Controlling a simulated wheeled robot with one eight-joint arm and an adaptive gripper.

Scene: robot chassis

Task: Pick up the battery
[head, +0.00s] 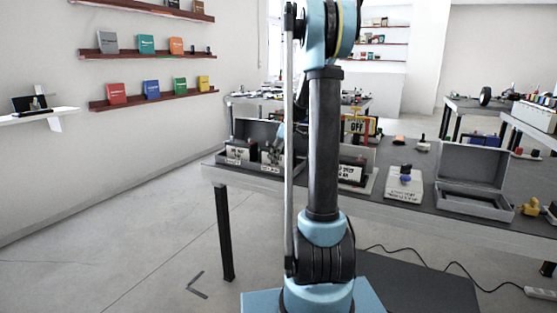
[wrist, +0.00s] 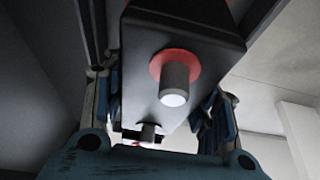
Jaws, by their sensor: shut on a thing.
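The battery (wrist: 205,60) fills the upper middle of the wrist view. It is a dark block with a grey round terminal set in a red ring, and a second, smaller terminal lower down. My gripper (wrist: 160,112) has one blue-and-black finger on each side of the battery and is shut on it. The battery's far end runs out of the picture. In the head view my own arm stands in the middle and hides most of the gripper area, so I cannot make out the battery there.
A long dark workbench (head: 400,210) crosses the head view. On it stand an open grey case (head: 470,175) at right, another open case (head: 255,133) at left, a switch box (head: 404,184) and signs. Wall shelves (head: 150,101) are at upper left. Cables lie on the floor at right.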

